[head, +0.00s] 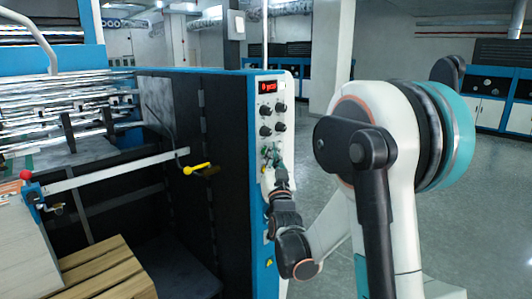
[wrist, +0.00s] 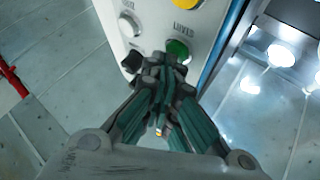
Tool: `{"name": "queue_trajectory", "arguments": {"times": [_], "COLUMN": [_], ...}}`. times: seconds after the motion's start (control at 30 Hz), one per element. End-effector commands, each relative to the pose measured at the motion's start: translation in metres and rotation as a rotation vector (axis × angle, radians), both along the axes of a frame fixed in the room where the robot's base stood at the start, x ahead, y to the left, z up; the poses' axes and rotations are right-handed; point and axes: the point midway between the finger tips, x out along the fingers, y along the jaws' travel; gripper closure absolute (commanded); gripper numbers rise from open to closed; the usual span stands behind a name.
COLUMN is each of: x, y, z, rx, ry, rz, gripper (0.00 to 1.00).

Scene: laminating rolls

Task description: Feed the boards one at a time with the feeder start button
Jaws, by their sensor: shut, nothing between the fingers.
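The control panel (head: 279,110) is a white upright strip on the machine's blue-edged end, with a red display (head: 268,86) and several black knobs. In the wrist view a green button (wrist: 178,50), a white button (wrist: 130,25), a yellow button (wrist: 182,3) and a black knob (wrist: 132,62) show on it. I cannot read which is the feeder start button. My gripper (head: 274,158) is shut and empty at the panel's lower part. In the wrist view its fingertips (wrist: 163,68) lie just below the green button; contact cannot be told. A pale stack (head: 22,250), perhaps the boards, stands at lower left.
A wooden pallet (head: 103,268) lies beside the pale stack. A yellow-handled lever (head: 197,168) sticks out from the machine's dark side. Metal rollers (head: 60,112) are at the left. A pillar (head: 330,50) stands behind the panel. Open grey floor (head: 465,180) lies to the right.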

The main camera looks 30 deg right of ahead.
Motion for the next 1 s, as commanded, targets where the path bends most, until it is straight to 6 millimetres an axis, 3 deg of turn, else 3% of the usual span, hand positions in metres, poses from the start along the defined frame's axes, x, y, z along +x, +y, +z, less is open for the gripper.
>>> {"name": "queue_trajectory", "arguments": {"times": [0.53, 1.0], "x": [0.002, -0.013], "y": [0.001, -0.005], "z": [0.000, 0.000], "rx": [0.000, 0.000], "ry": [0.001, 0.001], "rz": [0.000, 0.000], "gripper": [1.00, 1.00]}}
